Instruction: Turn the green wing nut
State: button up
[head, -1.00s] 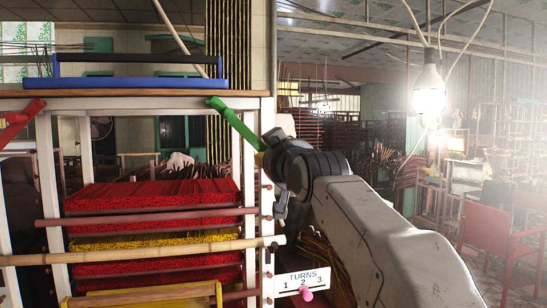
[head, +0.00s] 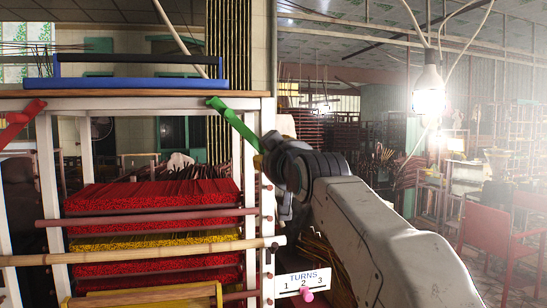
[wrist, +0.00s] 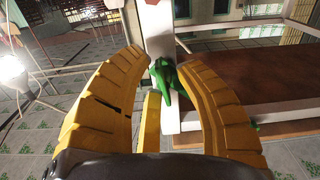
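The green wing nut (head: 234,122) shows in the head view as a long slanted green bar at the top of a white post (head: 267,185). Its lower end is close to the yellow of my gripper (head: 259,163), which is mostly hidden by my wrist.
A red bar (head: 20,122) is on the left. A blue tray (head: 140,84) lies on the top board. Red and yellow incense stacks (head: 150,197) fill the rack below.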

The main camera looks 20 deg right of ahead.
jog(key=shift+o, duration=0.9)
jog(key=shift+s+r, duration=0.1)
jog(key=s, duration=1.2)
jog(key=s+f+m+g, duration=0.1)
jog(key=s+f+g, duration=0.3)
jog(key=f, duration=0.9)
jog(key=s+f+g, duration=0.2)
jog(key=f+g, duration=0.3)
jog(key=f, duration=0.8)
jog(key=s+f+g+p, duration=0.4)
jog(key=s+f, duration=0.8)
jog(key=s, duration=0.5)
jog(key=shift+s+f+m+g+p, duration=0.25)
jog(key=shift+m+g+p, duration=0.1)
jog(key=shift+g, duration=0.45)
